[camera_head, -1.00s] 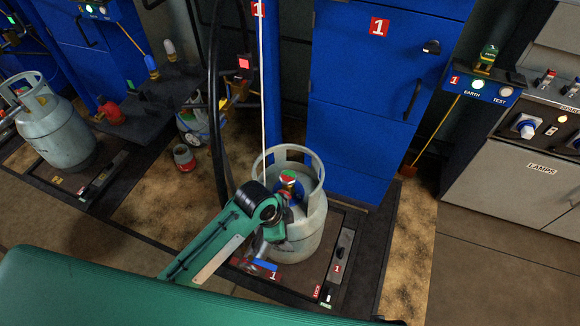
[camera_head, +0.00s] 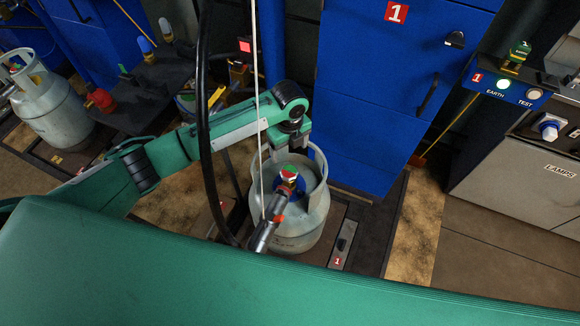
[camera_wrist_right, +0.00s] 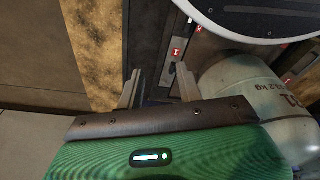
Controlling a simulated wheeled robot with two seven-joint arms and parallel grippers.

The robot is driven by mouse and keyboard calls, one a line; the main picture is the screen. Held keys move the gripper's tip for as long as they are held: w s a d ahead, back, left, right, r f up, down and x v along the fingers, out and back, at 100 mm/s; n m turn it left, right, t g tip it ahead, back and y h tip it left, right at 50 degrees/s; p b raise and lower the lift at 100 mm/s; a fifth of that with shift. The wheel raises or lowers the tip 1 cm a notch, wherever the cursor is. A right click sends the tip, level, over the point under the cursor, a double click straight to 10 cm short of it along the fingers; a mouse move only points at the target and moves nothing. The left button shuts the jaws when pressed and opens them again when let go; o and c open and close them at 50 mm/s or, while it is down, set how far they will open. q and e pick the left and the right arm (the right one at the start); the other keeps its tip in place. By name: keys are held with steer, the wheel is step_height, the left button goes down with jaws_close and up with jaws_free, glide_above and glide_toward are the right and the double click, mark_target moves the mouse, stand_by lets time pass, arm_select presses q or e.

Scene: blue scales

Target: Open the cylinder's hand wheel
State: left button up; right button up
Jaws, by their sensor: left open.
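The grey gas cylinder (camera_head: 313,222) stands upright on the scale in the middle of the head view. Its hand wheel (camera_head: 288,172), red and green on top, sits on the valve inside the collar. A grey and red filling connector (camera_head: 265,232) slants up to the valve, apparently joined to it. My left gripper (camera_head: 287,150) points down just above and behind the wheel, open; contact with the wheel cannot be told. My right gripper (camera_wrist_right: 160,87) is open and empty in the right wrist view. The cylinder (camera_wrist_right: 258,95) shows to its right there.
A black hose (camera_head: 205,150) and a thin pale line (camera_head: 257,80) hang in front of my left arm. A blue cabinet (camera_head: 375,120) stands behind the cylinder. Another grey cylinder (camera_head: 52,112) stands at far left. An earthing box (camera_head: 505,87) is at right.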

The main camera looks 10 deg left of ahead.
mark_target(289, 172)
arm_select(q)
step_height(289, 172, down, 10)
steer(key=shift+f+b, duration=0.15)
steer(key=shift+b, duration=0.25)
steer(key=shift+f, duration=0.75)
arm_select(e)
steer(key=r, duration=0.1)
steer(key=w+r, duration=0.1)
steer(key=shift+w+a+r, duration=0.15)
steer(key=shift+a+r, duration=0.05)
steer(key=shift+r, duration=0.2)
arm_select(q)
steer(key=shift+c, duration=0.2)
steer(key=c, duration=1)
